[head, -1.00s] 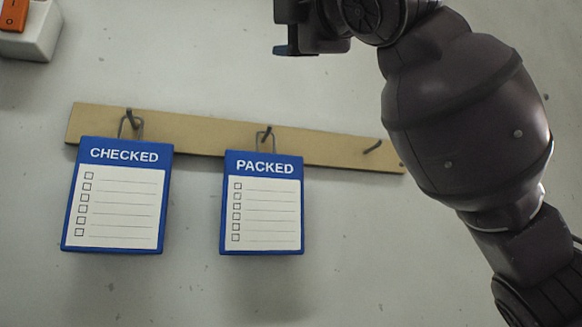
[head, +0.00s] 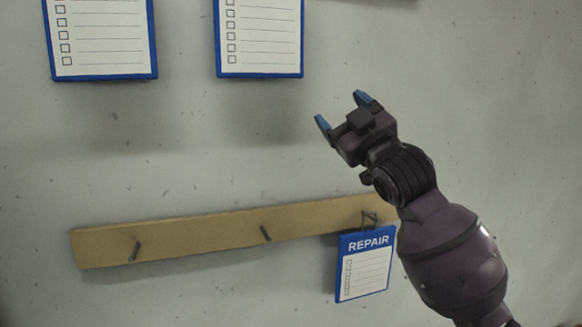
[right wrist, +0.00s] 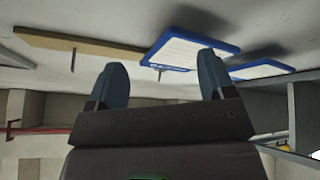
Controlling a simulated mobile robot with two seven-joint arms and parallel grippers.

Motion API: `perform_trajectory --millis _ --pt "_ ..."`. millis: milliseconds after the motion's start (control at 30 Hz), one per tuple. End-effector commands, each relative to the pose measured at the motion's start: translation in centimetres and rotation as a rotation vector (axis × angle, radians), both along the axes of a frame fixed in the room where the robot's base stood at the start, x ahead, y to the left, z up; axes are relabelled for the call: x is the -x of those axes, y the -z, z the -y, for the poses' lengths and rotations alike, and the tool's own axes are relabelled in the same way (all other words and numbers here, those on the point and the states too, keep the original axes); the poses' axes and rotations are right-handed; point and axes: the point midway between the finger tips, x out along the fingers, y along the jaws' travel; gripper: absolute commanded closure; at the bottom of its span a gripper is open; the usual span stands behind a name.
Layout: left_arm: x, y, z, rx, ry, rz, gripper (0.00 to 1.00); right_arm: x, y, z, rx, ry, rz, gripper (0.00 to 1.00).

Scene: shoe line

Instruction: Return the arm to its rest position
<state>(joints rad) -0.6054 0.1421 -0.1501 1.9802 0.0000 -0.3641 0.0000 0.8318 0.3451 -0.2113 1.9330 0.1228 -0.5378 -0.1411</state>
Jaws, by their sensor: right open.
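My right gripper (head: 342,112) is open and empty in front of the grey wall, its two blue fingertips apart. It is below and right of two blue-edged checklist boards, the left one (head: 100,40) and the right one (head: 258,38), whose tops are cut off by the frame. It is above a blue REPAIR board (head: 364,270), which hangs on the right peg of the lower wooden rail. In the right wrist view the open fingers (right wrist: 163,68) have nothing between them. My left gripper is not in view.
The lower wooden rail (head: 200,232) has two bare pegs, left (head: 135,250) and middle (head: 265,232). The right wrist view shows a rail (right wrist: 110,47) and blue-edged boards (right wrist: 190,52) beyond the fingers; I cannot tell which boards. The wall between the rails is clear.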

Motion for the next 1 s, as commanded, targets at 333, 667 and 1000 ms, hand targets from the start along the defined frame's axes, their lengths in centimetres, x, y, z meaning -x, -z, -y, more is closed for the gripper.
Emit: perform_trajectory --millis 333,667,1000 --pt "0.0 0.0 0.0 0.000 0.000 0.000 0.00 -0.4 17.2 5.2 -0.156 0.032 -0.236 0.24" --pt "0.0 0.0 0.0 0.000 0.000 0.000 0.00 3.7 32.9 9.9 -0.223 0.135 -0.460 0.24" --pt "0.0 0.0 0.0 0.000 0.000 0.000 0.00 12.7 48.2 14.4 -0.263 0.276 -0.740 0.24"
